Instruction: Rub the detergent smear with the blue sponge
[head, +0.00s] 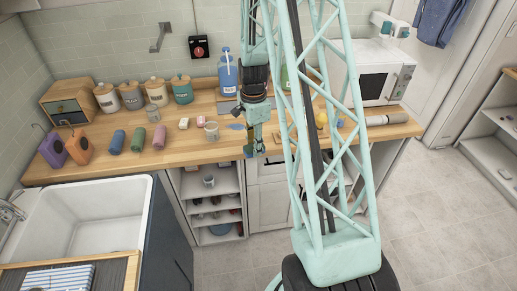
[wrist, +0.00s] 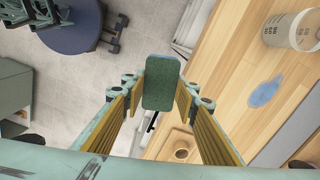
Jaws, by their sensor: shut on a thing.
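My gripper (wrist: 160,92) is shut on the sponge (wrist: 160,82), which shows a dark green face and a thin blue edge at its far end in the wrist view. In the head view my gripper (head: 258,147) hangs near the counter's front edge, and the sponge is hard to make out there. The detergent smear (wrist: 265,92) is a flat blue patch on the wooden counter, to the right of the sponge in the wrist view and apart from it. The smear also shows in the head view (head: 236,126), left of and behind my gripper.
A blue bottle (head: 228,75), canisters (head: 131,95) and a microwave (head: 388,78) stand at the back of the counter (head: 185,148). A wooden holder (wrist: 180,145) lies near the gripper. A sink (head: 90,215) is at left.

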